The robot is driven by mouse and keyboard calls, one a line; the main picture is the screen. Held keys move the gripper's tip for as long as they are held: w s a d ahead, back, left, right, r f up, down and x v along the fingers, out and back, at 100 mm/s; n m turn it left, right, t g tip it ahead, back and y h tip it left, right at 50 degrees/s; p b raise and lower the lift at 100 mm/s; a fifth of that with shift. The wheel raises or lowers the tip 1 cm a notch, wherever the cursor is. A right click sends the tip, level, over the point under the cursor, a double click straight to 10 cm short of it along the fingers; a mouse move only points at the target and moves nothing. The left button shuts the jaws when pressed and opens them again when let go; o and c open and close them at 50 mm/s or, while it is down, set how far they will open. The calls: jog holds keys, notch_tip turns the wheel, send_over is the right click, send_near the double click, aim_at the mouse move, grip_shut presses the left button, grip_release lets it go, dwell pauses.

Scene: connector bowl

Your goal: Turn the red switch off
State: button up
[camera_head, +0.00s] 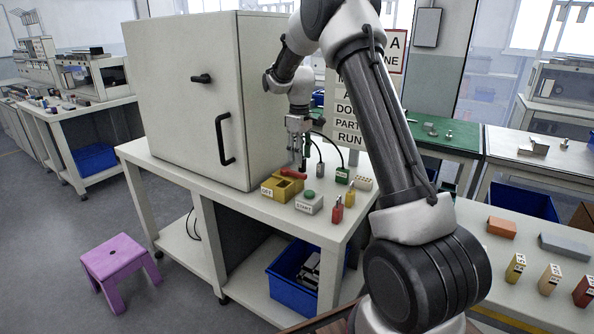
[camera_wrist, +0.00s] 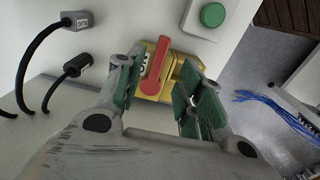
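The red switch lever (camera_head: 293,173) sits on a yellow box (camera_head: 282,190) near the front edge of the white table. A label that seems to read OFF is on the box's front. In the wrist view the red lever (camera_wrist: 157,66) lies slightly slanted across the yellow box (camera_wrist: 168,74). My gripper (camera_head: 301,166) is just above the lever, pointing down. In the wrist view my gripper (camera_wrist: 158,92) is open, with one green-padded finger on each side of the lever's lower end. I cannot tell whether either finger touches it.
A grey box with a green button (camera_head: 309,196), labelled START, stands right of the switch. Red and yellow small pieces (camera_head: 338,212) stand beyond it. A large white cabinet (camera_head: 190,100) with a black handle is left.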

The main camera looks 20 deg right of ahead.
aim_at(300, 173)
notch_tip(300, 173, down, 7)
jog(key=shift+r, duration=0.1)
dwell(0.3)
grip_shut()
